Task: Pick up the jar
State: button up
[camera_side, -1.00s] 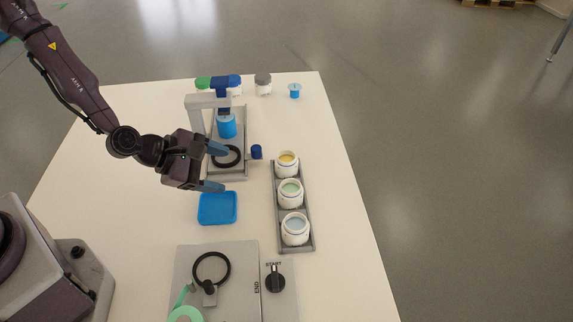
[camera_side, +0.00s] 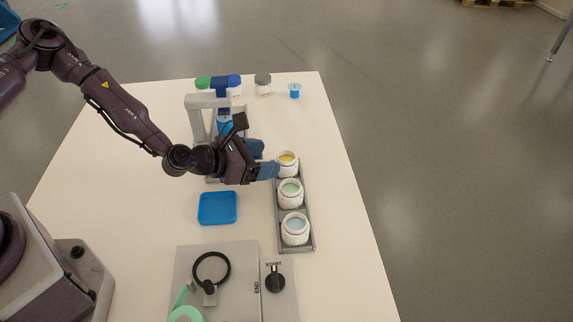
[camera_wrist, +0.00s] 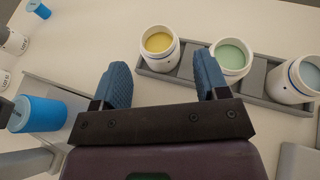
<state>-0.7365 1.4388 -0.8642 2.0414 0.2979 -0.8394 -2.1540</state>
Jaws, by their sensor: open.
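Three white jars stand upright in a grey rack on the right of the table. The jar with yellow filling (camera_side: 287,166) is at the far end, the one with green filling (camera_side: 290,194) is in the middle and the one with pale blue filling (camera_side: 295,230) is nearest. My gripper (camera_side: 268,162) is open and empty, just left of the yellow jar. In the wrist view its blue fingers (camera_wrist: 163,85) are spread wide, with the yellow jar (camera_wrist: 159,52) ahead of the gap and the green jar (camera_wrist: 231,60) beyond the right fingertip. I cannot tell whether a finger touches the rack.
The grey rack (camera_side: 310,245) holds the jars. A blue tray (camera_side: 217,208) lies left of it. A filling stand with a blue cylinder (camera_wrist: 38,114) is close to my gripper.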

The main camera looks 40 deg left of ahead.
aim_at(294, 156)
jog(key=x, duration=0.4)
jog(key=shift+w+f, duration=0.2)
jog(key=shift+w, duration=0.2)
jog(key=c, duration=0.7)
jog(key=shift+c, duration=0.2)
jog(key=shift+r, duration=0.1)
